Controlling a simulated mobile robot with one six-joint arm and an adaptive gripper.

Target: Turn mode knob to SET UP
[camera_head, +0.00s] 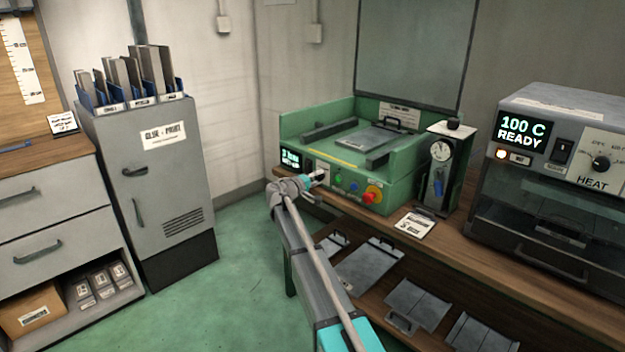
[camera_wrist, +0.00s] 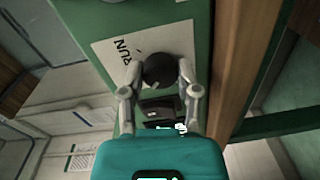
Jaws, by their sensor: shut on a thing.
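The mode knob is a round black knob (camera_wrist: 160,70) on a white label plate (camera_wrist: 108,52) in the wrist view. The word RUN shows on the plate, to the upper left of the knob. I see no SET UP marking, and I cannot tell which way the knob points. My gripper (camera_wrist: 159,76) is shut on the knob, one finger on each side. In the head view my gripper (camera_head: 316,180) is at the front panel of the green machine (camera_head: 405,180), left of its buttons, and it mostly hides the knob.
A green button (camera_head: 338,178), a blue button and a red-and-yellow emergency knob (camera_head: 372,194) sit right of my gripper. A small lit display (camera_head: 290,159) is left of it. A gauge stand (camera_head: 440,165) and a heater (camera_head: 560,190) stand farther right on the wooden bench.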

